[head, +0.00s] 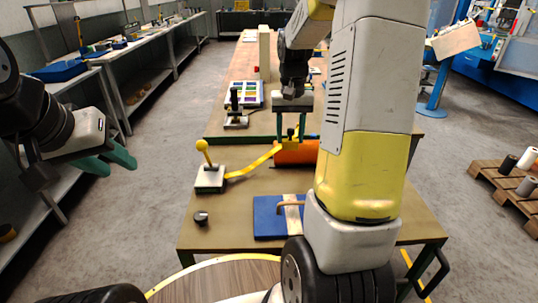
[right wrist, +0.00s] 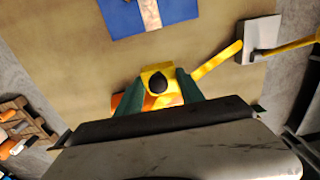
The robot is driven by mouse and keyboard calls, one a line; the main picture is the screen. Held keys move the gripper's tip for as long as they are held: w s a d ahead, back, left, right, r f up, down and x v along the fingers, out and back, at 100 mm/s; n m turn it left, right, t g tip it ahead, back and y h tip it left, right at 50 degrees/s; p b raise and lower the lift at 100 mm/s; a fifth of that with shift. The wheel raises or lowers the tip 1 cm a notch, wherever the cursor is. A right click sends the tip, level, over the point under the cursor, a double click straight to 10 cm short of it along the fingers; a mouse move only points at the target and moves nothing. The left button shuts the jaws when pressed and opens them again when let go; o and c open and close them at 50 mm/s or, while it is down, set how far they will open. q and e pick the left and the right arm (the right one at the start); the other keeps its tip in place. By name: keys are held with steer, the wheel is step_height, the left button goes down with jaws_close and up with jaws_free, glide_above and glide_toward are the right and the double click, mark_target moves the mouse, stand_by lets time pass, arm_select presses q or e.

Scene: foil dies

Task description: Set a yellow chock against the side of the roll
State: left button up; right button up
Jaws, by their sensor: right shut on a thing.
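The orange roll (head: 297,156) lies on the near table, partly hidden behind my right arm. In the right wrist view a little orange of the roll (right wrist: 117,100) shows beside the fingers. My right gripper (head: 292,136) points down over the roll. Its green fingers are shut on a yellow chock (right wrist: 153,68) with a black knob. The chock is at or just above the roll; I cannot tell whether they touch. My left gripper (head: 112,161) is at the left, away from the table, its green fingers apart and empty.
A pale block (head: 210,180) with a yellow ball-topped lever stands left of the roll, with a yellow strip (head: 250,165) running toward the roll. A blue board (head: 268,222) and a small dark knob (head: 201,217) lie nearer. The table's left front is mostly clear.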

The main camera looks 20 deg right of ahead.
step_height(320, 180, down, 13)
steer(key=shift+f, duration=0.15)
steer(key=w, duration=0.2)
steer(key=w+d, duration=0.1)
steer(key=shift+w+f, duration=0.1)
steer(key=shift+w, duration=0.25)
steer(key=shift+w+f, duration=0.1)
steer(key=shift+f, duration=0.45)
steer(key=shift+f, duration=0.1)
steer(key=o, duration=1.4)
